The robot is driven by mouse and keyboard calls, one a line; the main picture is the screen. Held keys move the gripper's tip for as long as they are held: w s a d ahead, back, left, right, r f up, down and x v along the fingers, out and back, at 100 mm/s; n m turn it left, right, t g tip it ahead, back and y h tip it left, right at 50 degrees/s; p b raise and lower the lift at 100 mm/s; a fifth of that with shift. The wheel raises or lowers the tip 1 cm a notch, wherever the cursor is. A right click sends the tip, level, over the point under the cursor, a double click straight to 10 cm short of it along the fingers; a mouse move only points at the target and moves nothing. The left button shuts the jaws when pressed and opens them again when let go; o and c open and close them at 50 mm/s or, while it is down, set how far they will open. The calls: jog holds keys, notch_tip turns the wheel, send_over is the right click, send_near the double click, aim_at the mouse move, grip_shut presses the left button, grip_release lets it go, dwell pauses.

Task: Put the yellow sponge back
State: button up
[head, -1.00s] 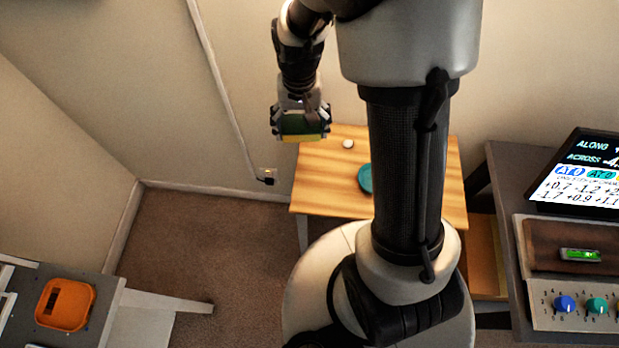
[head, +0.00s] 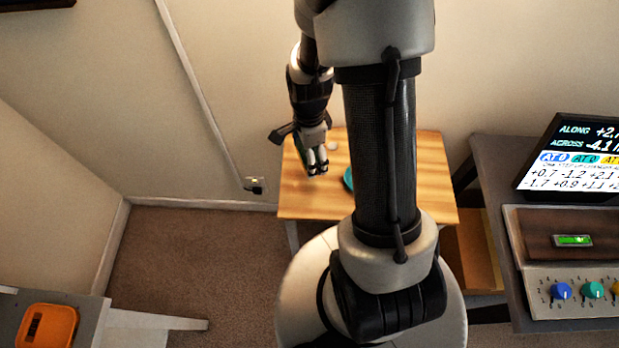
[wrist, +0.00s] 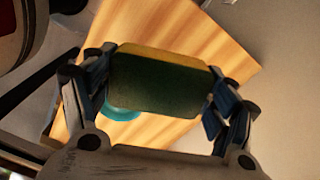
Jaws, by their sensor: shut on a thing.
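The yellow sponge (wrist: 160,80) has a dark green face and a yellow edge. In the wrist view it lies between the two fingers of my gripper (wrist: 160,92), which is shut on its ends. In the head view my gripper (head: 314,160) is over the left part of the small wooden table (head: 425,195), and the sponge is mostly hidden. In the wrist view the sponge covers part of a teal round dish (wrist: 122,114) below it. I cannot tell the gap between sponge and table.
The teal dish (head: 348,180) is partly behind my column. A small white round thing (head: 332,146) lies near the table's back. At right stands a dark desk with a screen (head: 575,155) and knobs (head: 561,291). An orange container (head: 47,327) is at lower left.

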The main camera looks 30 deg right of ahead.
aim_at(309, 181)
notch_tip(309, 181, down, 12)
jog(key=b, duration=0.3)
jog(key=shift+r, duration=0.25)
jog(key=shift+f, duration=0.1)
jog(key=o, duration=1)
jog(key=shift+b, duration=0.3)
